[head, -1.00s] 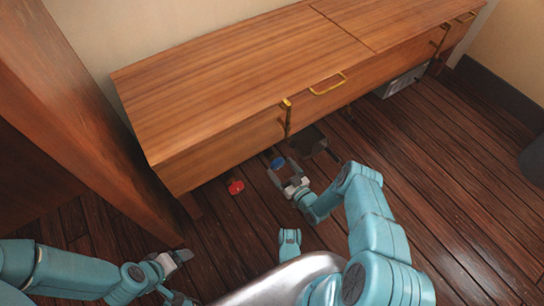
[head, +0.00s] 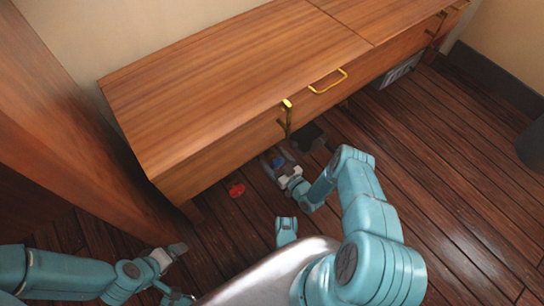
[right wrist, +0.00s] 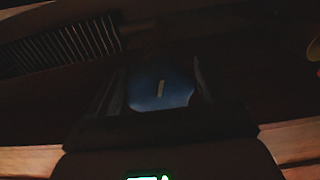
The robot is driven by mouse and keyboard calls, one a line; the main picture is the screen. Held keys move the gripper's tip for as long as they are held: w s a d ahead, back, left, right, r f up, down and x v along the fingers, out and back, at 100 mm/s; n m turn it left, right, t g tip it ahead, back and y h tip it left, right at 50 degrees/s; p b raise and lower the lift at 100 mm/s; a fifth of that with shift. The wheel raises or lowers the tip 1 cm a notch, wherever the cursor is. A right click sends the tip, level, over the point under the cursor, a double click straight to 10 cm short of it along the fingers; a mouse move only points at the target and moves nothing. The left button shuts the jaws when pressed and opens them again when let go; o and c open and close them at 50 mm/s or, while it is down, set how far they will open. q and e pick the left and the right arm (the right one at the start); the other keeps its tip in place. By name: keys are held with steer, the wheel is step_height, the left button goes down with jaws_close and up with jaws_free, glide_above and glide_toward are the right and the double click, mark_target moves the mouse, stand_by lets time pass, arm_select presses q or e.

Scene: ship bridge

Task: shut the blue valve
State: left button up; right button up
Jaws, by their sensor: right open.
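The blue valve (head: 278,162) is low under the front edge of the wooden cabinet. In the right wrist view its blue knob (right wrist: 160,88) with a pale mark fills the middle, between the two fingers. My right gripper (head: 276,161) is open, with its fingers on either side of the blue knob. Whether the fingers touch it I cannot tell. My left gripper (head: 178,250) is at the lower left, away from the valve, and its jaw opening is unclear.
A red valve (head: 236,189) sits left of the blue one. The wooden cabinet (head: 230,85) with brass handles overhangs both. A dark box (head: 307,137) is just right of my right gripper. A ribbed grille (right wrist: 60,45) shows in the right wrist view.

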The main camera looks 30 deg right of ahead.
steer(key=shift+w, duration=0.1)
steer(key=shift+c, duration=0.3)
steer(key=c, duration=0.9)
steer(key=shift+o, duration=0.2)
